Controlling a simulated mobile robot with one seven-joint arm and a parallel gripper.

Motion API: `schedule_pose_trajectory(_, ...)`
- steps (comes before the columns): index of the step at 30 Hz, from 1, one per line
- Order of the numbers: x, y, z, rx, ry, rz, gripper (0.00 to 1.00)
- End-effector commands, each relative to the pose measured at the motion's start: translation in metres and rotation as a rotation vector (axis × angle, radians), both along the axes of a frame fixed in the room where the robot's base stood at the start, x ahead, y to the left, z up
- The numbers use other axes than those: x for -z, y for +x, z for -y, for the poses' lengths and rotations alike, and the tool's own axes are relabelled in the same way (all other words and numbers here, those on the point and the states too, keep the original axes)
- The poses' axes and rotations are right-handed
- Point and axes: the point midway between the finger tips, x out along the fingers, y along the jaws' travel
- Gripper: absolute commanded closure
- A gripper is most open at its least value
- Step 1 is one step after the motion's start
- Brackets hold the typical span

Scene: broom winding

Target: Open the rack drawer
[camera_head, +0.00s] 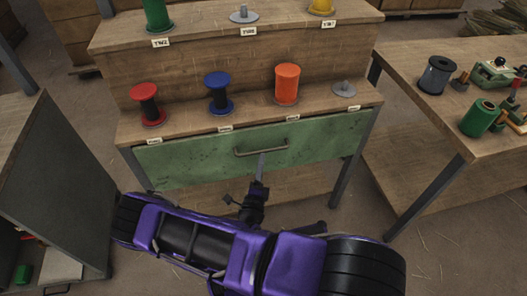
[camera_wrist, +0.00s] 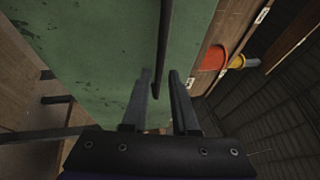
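The rack drawer (camera_head: 200,156) has a worn green front and looks shut under the rack's lower shelf. Its dark bar handle (camera_head: 245,152) sits at the middle of the front. My gripper (camera_head: 263,157) reaches up to the handle from below. In the wrist view my gripper (camera_wrist: 160,76) is open, its two fingers apart. The handle (camera_wrist: 164,40) runs between the fingertips in that view, in front of the green drawer face (camera_wrist: 100,45). I cannot tell whether either finger touches it.
The lower shelf holds red (camera_head: 149,105), blue (camera_head: 218,94) and orange (camera_head: 287,85) spools and an empty spool base (camera_head: 344,88). A workbench (camera_head: 420,105) with spools and tools stands to the right. A grey cabinet (camera_head: 55,180) stands at the left.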

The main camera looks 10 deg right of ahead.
Motion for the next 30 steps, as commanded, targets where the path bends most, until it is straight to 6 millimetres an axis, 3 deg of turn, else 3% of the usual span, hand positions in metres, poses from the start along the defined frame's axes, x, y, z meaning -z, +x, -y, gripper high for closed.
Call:
schedule_pose_trajectory(3, -0.004, 0.019, 0.009, 0.003, 0.0, 0.001, 0.73)
schedule_pose_trajectory(9, -0.007, 0.039, 0.017, 0.001, 0.001, -0.001, 0.73)
schedule_pose_trajectory(20, -0.009, 0.043, 0.018, 0.0, -0.001, -0.001, 0.73)
schedule_pose_trajectory(24, -0.009, 0.043, 0.018, 0.0, -0.001, -0.001, 0.98)
schedule_pose_trajectory(30, -0.008, 0.043, 0.018, 0.0, -0.001, -0.001, 1.0)
